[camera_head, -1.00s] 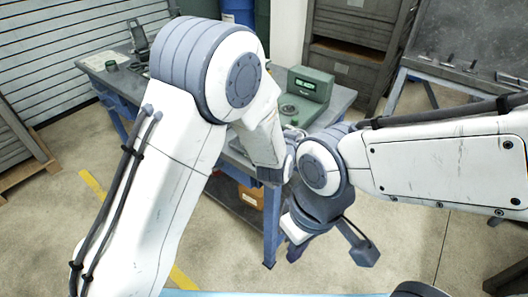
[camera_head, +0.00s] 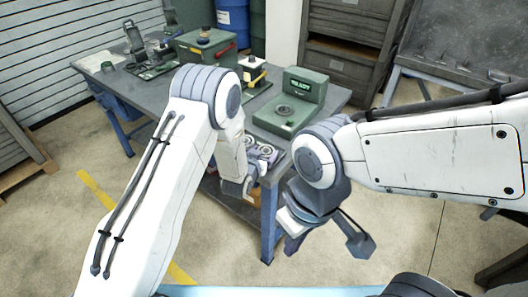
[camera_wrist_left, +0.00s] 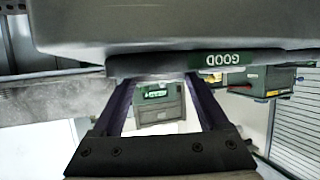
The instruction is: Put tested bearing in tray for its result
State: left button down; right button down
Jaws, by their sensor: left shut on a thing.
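My left gripper (camera_head: 264,153) is low at the front edge of the workbench, partly behind its own arm. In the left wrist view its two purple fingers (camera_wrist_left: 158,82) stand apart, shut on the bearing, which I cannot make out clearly. A grey edge with a green GOOD label (camera_wrist_left: 224,59), upside down in that view, is close beyond the fingertips. The green tester (camera_head: 303,88) reads READY, and its round seat (camera_head: 286,110) shows no gripper at it. My right gripper (camera_head: 291,244) hangs in front of the bench; its jaws are unclear.
The grey workbench (camera_head: 335,97) carries a green box (camera_head: 205,45), a yellow-and-white device (camera_head: 253,72) and other fixtures at the left. Drawer cabinets (camera_head: 350,50) and blue barrels (camera_head: 232,17) stand behind. The floor in front is clear.

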pick_arm(q)
jog(key=shift+f, duration=0.2)
jog(key=shift+c, duration=0.9)
grip_release()
jog(key=shift+r, duration=0.1)
